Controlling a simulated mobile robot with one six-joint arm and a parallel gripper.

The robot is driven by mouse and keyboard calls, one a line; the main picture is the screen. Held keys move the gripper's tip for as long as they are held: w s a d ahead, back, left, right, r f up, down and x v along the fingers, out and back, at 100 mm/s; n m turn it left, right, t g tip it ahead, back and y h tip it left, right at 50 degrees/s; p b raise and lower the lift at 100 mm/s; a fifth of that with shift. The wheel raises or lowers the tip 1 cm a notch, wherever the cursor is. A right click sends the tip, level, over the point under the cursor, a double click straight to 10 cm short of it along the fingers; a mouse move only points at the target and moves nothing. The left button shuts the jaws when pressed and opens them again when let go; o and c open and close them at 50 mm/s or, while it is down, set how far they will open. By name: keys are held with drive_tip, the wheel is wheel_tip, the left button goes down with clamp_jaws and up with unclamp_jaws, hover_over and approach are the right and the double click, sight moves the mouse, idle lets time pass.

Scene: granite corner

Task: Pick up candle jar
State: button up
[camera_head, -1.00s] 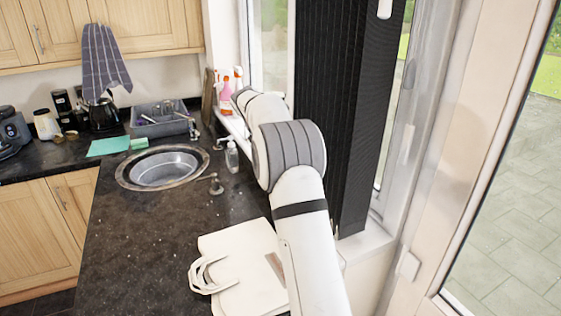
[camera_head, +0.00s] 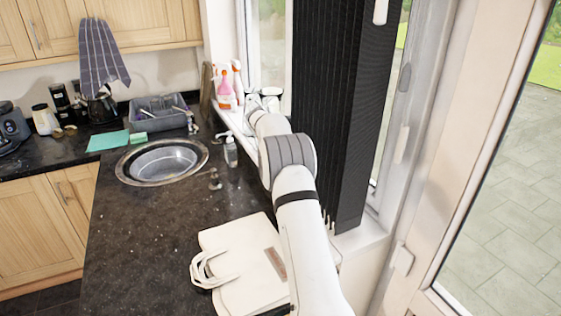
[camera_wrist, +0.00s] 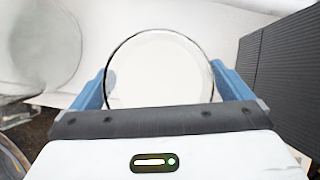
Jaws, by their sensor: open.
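The candle jar (camera_wrist: 158,72) shows in the wrist view as a round clear glass rim around pale, off-white contents, seen from above. My gripper (camera_wrist: 163,68) is open, with one blue finger on each side of the jar. The fingers are close to the glass; I cannot tell whether they touch it. The jar's lower part is hidden behind the gripper's dark front edge. In the head view, my arm reaches to the windowsill, and the gripper's fingers and the jar cannot be made out clearly there.
Another clear glass vessel (camera_wrist: 35,45) stands at the left in the wrist view. A black blind (camera_head: 335,110) hangs close on the right. Spray bottles (camera_head: 226,88) stand on the sill. A soap bottle (camera_head: 231,152), a sink (camera_head: 162,164) and a white bag (camera_head: 240,262) are on the dark worktop.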

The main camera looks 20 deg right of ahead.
drive_tip(key=shift+c, duration=0.3)
drive_tip(key=c, duration=1.3)
drive_tip(key=shift+o, duration=0.2)
